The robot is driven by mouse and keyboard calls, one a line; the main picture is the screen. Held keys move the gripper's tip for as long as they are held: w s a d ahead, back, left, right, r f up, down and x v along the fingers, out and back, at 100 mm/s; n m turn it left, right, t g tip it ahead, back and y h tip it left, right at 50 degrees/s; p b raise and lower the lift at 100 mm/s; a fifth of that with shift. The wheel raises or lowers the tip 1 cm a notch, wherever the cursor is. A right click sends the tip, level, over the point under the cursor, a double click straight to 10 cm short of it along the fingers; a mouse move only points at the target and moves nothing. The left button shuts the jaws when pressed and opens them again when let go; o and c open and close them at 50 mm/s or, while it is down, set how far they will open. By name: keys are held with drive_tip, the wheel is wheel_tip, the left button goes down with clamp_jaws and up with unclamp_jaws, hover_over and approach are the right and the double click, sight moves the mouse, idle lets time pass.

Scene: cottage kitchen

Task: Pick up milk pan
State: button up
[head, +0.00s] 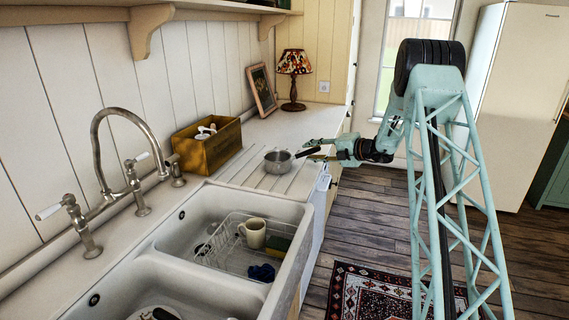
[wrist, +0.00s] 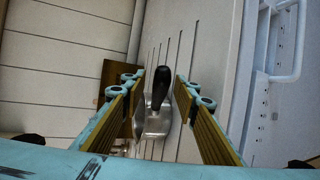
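The milk pan (head: 278,161) is a small metal pan standing on the grooved drainboard beside the sink. Its black handle (head: 308,152) points right, towards my gripper (head: 318,149). In the wrist view, the black handle (wrist: 163,88) and the metal pan body (wrist: 152,121) show between the two fingers of my gripper (wrist: 160,82). The fingers are apart, with a gap on each side of the handle, so my gripper is open and holds nothing. Part of the pan is hidden behind the left finger. I cannot tell how far the handle reaches between the fingers in depth.
A double sink (head: 290,212) holds a wire rack with a cream mug (head: 253,233). A wooden box (head: 207,145) stands left of the pan, near the wall. A lamp (head: 294,76) and a picture frame (head: 262,90) stand behind it. The counter (head: 300,125) between pan and lamp is clear.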

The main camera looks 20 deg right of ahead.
clamp_jaws()
drive_tip(key=shift+r, duration=0.15)
drive_tip(key=shift+r+p, duration=0.7)
drive_tip(key=shift+r, duration=0.95)
drive_tip(key=shift+s, duration=0.1)
drive_tip(key=s+a+p, duration=0.1)
drive_tip(key=s+a, duration=0.2)
drive_tip(key=s, duration=0.4)
drive_tip(key=s+a+r+p, duration=0.1)
drive_tip(key=s+a, duration=0.3)
drive_tip(key=s, duration=0.3)
drive_tip(key=shift+r, duration=0.25)
drive_tip(key=shift+a, duration=0.1)
